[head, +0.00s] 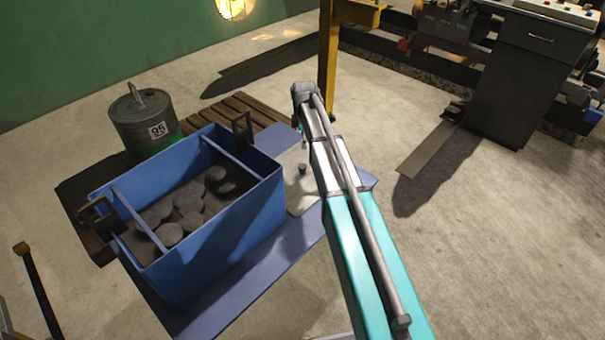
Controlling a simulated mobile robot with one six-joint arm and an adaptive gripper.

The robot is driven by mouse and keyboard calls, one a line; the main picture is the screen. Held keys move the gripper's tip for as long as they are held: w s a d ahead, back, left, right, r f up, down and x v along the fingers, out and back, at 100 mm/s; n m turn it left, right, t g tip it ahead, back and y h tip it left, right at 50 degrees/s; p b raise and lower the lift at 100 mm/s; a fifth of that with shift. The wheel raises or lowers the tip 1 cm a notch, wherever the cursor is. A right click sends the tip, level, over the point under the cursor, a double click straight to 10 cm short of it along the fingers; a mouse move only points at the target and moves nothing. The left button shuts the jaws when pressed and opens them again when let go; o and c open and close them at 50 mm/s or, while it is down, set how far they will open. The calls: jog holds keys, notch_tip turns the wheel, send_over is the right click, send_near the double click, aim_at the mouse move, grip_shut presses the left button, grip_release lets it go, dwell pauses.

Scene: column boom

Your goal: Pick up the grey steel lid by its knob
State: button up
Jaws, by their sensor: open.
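The grey steel lid (298,193) is a flat pale plate in the head view. It lies on the blue bench top just right of the blue box, and my arm covers part of its right side. Its small dark knob (302,169) stands up from the plate and is in plain sight. My gripper (303,140) hangs below the far end of my arm, small and partly hidden by the arm links. In the picture it is just above the knob, apart from it. It is open, with nothing seen in it.
A blue open box (222,232) with crossbars and dark round pieces inside stands left of the lid on the blue bench (250,285). A drum marked 95 (142,125) stands behind it. A yellow post (328,60) rises beyond. Open concrete floor lies to the right.

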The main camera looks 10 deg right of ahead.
aim_at(302, 166)
jog(key=shift+f+b, duration=4.15)
jog(key=shift+f, duration=0.15)
jog(key=f+b, duration=0.3)
jog(key=shift+w+a+f, duration=0.2)
jog(key=shift+a, duration=0.1)
jog(key=shift+f+b, duration=0.9)
jog(key=shift+b, duration=0.2)
jog(key=shift+c, duration=0.2)
grip_shut()
